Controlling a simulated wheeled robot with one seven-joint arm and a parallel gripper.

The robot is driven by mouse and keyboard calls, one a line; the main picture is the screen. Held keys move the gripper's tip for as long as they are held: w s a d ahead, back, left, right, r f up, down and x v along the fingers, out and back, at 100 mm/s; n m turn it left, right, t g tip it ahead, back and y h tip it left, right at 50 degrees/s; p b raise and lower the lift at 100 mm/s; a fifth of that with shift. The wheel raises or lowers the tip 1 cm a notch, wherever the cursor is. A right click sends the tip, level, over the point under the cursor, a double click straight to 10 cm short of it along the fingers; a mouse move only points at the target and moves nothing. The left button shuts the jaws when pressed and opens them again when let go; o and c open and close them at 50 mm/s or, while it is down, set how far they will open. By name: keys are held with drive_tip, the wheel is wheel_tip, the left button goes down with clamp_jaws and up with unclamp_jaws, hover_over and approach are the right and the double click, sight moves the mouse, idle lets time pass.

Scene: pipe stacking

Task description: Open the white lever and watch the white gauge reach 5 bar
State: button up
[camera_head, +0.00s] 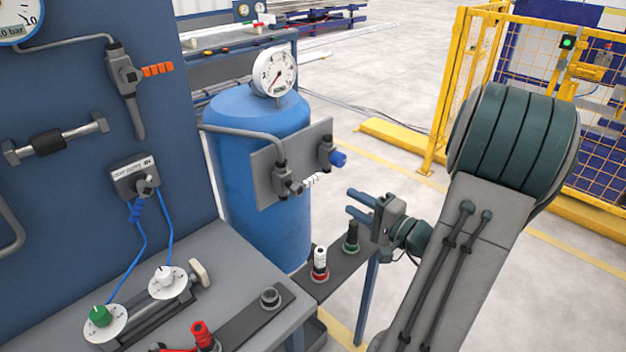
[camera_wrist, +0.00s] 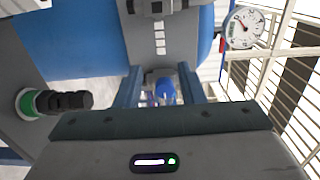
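The white lever (camera_head: 313,180) is a ribbed white handle on a valve, on a grey plate in front of the blue tank. It shows in the wrist view (camera_wrist: 160,38) as a row of white segments at the upper middle. The white gauge (camera_head: 274,72) stands on top of the tank; its dial also shows in the wrist view (camera_wrist: 243,28), but its reading is too small to tell. My gripper (camera_head: 349,201) is open and empty, to the lower right of the lever and apart from it. In the wrist view, a blue handle (camera_wrist: 164,89) appears between my fingers (camera_wrist: 161,76).
The plate (camera_head: 266,172) also carries the blue handle (camera_head: 338,158). Below my gripper, a shelf bears a red-and-white knob (camera_head: 320,262) and a green-and-black knob (camera_head: 351,236). A blue panel and bench fill the left. A yellow fence (camera_head: 440,120) stands behind my arm.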

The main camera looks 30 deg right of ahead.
sight(315, 181)
drive_tip(key=p+x, duration=0.2)
drive_tip(key=x, duration=1.1)
drive_tip(key=shift+w, duration=0.35)
clamp_jaws()
